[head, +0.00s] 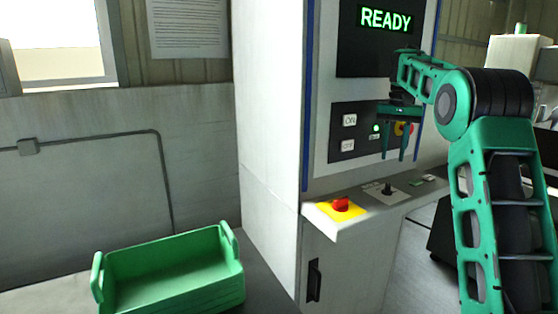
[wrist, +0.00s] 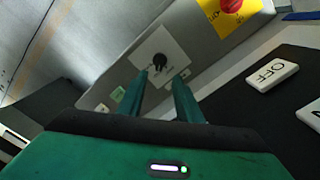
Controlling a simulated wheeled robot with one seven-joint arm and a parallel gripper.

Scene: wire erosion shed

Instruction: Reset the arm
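My green arm (head: 480,190) rises at the right of the head view, bends at a dark joint and reaches left to the machine front. My gripper (head: 395,156) points down in front of the button panel, above the machine's shelf. In the wrist view my gripper (wrist: 162,77) has its two fingers apart, with nothing between them. Beyond the fingertips is a black joystick (wrist: 160,62) on a pale plate; it also shows in the head view (head: 388,189). My gripper appears clear of the joystick.
The machine's screen (head: 386,18) reads READY. Its panel (head: 352,150) has ON and OFF buttons and a lit green lamp (head: 376,128). A red button (head: 341,203) on a yellow plate sits on the shelf. A green crate (head: 170,268) stands at lower left.

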